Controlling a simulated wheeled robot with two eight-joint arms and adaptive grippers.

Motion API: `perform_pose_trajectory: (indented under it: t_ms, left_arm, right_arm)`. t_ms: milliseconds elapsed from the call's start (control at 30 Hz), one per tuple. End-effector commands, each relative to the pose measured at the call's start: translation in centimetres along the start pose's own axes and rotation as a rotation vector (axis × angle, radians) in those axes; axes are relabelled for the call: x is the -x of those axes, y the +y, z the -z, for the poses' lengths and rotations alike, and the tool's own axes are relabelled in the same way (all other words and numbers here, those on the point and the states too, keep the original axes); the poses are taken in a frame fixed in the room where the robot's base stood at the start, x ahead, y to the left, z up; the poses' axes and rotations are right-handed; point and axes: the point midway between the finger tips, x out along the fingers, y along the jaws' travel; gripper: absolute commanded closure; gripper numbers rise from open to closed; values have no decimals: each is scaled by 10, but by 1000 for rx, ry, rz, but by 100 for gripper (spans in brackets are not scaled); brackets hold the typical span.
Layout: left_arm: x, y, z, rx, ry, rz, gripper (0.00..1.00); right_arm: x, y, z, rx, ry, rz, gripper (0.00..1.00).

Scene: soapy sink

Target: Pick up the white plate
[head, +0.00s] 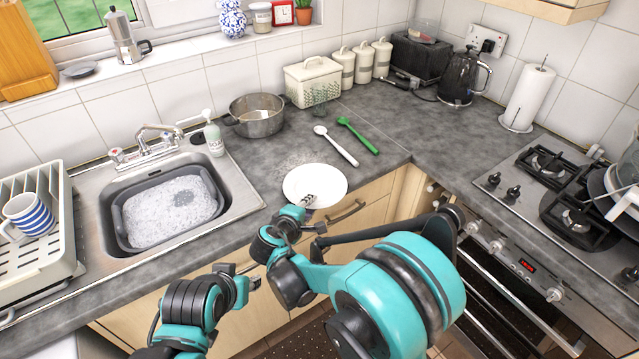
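The white plate (318,181) lies near the front edge of the grey worktop, right of the sink. My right gripper (307,201) is at the plate's near rim, with a dark fingertip showing against its white surface. I cannot tell whether its fingers are closed on the rim or only beside it. My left gripper (252,274) is in front of the cupboards, below the worktop edge and apart from the plate. Its finger opening is too small to read.
A sink with a grey soapy basin (168,212) is left of the plate, beside a dish rack (38,245) with a striped mug. A steel pot (256,116), a white spoon (336,146) and a green utensil (358,135) lie behind the plate. The hob (545,195) is at right.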

Motion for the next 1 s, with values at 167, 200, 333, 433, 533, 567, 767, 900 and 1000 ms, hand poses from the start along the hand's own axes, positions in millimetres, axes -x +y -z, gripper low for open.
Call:
perform_pose_trajectory:
  t_ms: [167, 200, 333, 433, 533, 567, 767, 900, 1000]
  left_arm:
    - [0, 0, 0, 0, 0, 0, 65]
    - [0, 0, 0, 0, 0, 0, 65]
    - [0, 0, 0, 0, 0, 0, 65]
    - [0, 0, 0, 0, 0, 0, 65]
    - [0, 0, 0, 0, 0, 0, 65]
    - [0, 0, 0, 0, 0, 0, 65]
    - [4, 0, 3, 0, 0, 0, 65]
    - [12, 0, 9, 0, 0, 0, 65]
    - [20, 0, 15, 0, 0, 0, 65]
  right_arm:
    - [0, 0, 0, 0, 0, 0, 89]
    - [0, 1, 0, 0, 0, 0, 99]
    - [0, 0, 0, -1, -1, 1, 100]
    - [0, 1, 0, -1, -1, 0, 100]
    - [0, 0, -1, -1, -1, 1, 100]
    - [0, 0, -1, -1, -1, 1, 100]
    - [5, 8, -1, -1, -1, 1, 100]
    - [13, 26, -1, -1, -1, 0, 100]
    - [23, 44, -1, 0, -1, 0, 100]
